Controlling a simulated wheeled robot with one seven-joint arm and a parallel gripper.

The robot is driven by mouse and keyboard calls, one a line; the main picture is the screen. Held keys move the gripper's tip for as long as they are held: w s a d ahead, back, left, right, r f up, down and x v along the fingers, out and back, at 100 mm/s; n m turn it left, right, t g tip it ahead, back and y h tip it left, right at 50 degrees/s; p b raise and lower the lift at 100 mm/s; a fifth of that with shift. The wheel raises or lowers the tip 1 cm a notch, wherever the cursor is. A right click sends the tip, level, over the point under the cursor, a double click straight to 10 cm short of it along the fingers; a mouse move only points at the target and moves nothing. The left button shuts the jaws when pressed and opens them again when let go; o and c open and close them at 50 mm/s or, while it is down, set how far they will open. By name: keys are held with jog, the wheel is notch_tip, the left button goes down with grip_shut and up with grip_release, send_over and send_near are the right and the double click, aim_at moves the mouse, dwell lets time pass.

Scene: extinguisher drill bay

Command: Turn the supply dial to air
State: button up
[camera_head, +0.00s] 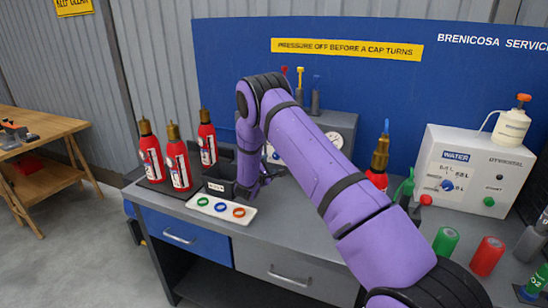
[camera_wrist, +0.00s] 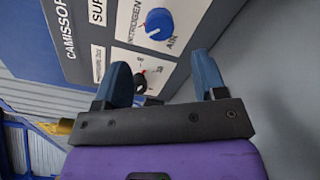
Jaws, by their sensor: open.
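The supply dial (camera_wrist: 159,24) is a round blue knob on a grey panel (camera_wrist: 105,18), in the wrist view. The words NITROGEN and AIR are printed beside it. A white mark shows on the knob's lower-left part; I cannot tell surely which word it points at. My gripper (camera_wrist: 161,64) is open and empty, its two blue-grey fingers apart and short of the dial. In the head view the grey supply box (camera_head: 345,124) stands at the back of the bench, partly hidden by my purple arm.
A tray with three coloured rings (camera_head: 221,208) and several red extinguishers (camera_head: 178,160) stand on the bench's left. A white water box (camera_head: 470,165) stands on the right. A small black knob with a red pointer (camera_wrist: 140,80) sits below the dial, near the left finger.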

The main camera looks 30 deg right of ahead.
jog(key=x, duration=0.8)
jog(key=shift+w+d, duration=0.25)
jog(key=shift+d, duration=0.1)
jog(key=c, duration=0.9)
